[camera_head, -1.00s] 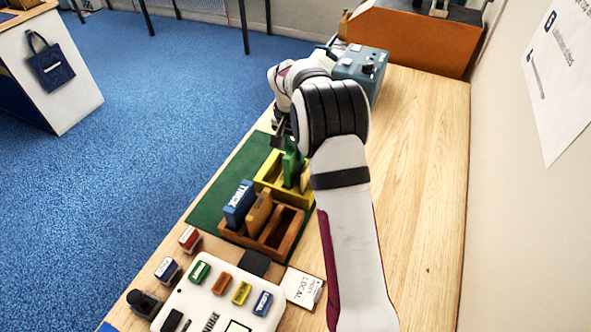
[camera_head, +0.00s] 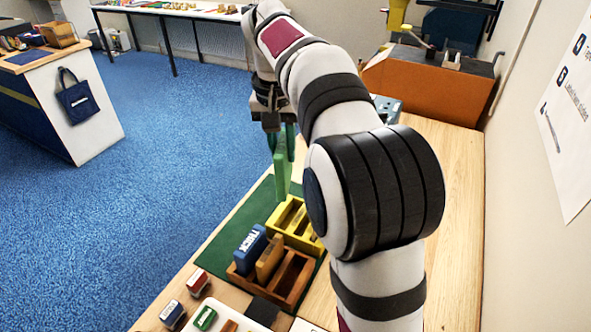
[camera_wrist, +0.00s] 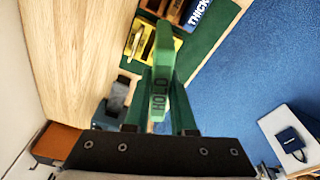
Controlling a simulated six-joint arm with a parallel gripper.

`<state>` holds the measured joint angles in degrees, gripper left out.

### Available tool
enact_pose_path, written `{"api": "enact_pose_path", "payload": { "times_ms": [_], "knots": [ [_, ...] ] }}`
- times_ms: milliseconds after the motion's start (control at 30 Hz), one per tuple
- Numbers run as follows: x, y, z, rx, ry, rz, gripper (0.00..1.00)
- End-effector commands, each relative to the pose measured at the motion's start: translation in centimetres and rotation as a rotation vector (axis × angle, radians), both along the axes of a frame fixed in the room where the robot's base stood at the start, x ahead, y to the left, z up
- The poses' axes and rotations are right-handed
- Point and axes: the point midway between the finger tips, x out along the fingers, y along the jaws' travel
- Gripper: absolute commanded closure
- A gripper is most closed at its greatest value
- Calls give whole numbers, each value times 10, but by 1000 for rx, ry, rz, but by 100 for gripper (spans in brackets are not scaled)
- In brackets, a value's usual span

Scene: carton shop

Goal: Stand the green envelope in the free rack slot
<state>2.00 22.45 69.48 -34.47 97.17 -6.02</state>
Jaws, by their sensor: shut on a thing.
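My gripper (camera_head: 281,146) is shut on the green envelope (camera_head: 282,175) and holds it upright above the green mat, close to the yellow rack. In the wrist view the envelope (camera_wrist: 162,50) sits between my fingers (camera_wrist: 162,84), with dark lettering on its edge. The brown wooden rack (camera_head: 291,299) holds a blue envelope (camera_head: 250,253) marked THICK in its left slot and an orange-brown one (camera_head: 269,258) beside it. The slot to the right of that is empty. The yellow rack (camera_head: 286,240) shows open slots; my arm partly hides its right end.
The green mat (camera_head: 224,240) lies under the racks. Stamps (camera_head: 196,281) and a white tray stand at the near side. An orange-brown box (camera_head: 428,85) stands at the back of the bench. The bare wood on the right is partly covered by my arm.

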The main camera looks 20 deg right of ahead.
Motion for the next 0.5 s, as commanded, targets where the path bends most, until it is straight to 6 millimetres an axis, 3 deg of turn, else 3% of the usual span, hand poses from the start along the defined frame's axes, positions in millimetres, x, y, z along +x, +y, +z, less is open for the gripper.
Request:
{"api": "enact_pose_path", "payload": {
  "times_ms": [100,233,367,500],
  "knots": [
    [-14,11,23,7,-6,37,100],
    [-33,21,37,14,-9,65,100],
    [-40,21,17,15,-5,40,100],
    [-40,17,-16,12,-3,-15,100]
  ]
}}
